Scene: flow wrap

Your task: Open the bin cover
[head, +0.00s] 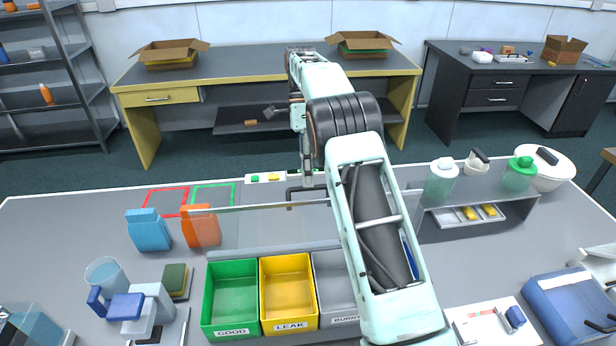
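Three open-topped bins stand in a row at the front of the table: a green bin marked GOOD (231,333), a yellow bin marked LEAK (290,325) and a grey bin marked BURNT (335,312), partly hidden by my arm. A clear panel (275,228), which looks like the bin cover, stands behind the bins with a grey bar along its top edge. A dark bracket-like handle (290,198) shows by that edge. My gripper (307,172) is near the handle, mostly hidden by my arm. I cannot tell whether it touches the handle or how its fingers stand.
Blue (149,232) and orange (203,230) pouches stand left of the panel. Red and green outlined squares lie behind them. A blue-and-white device (135,305) sits front left.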

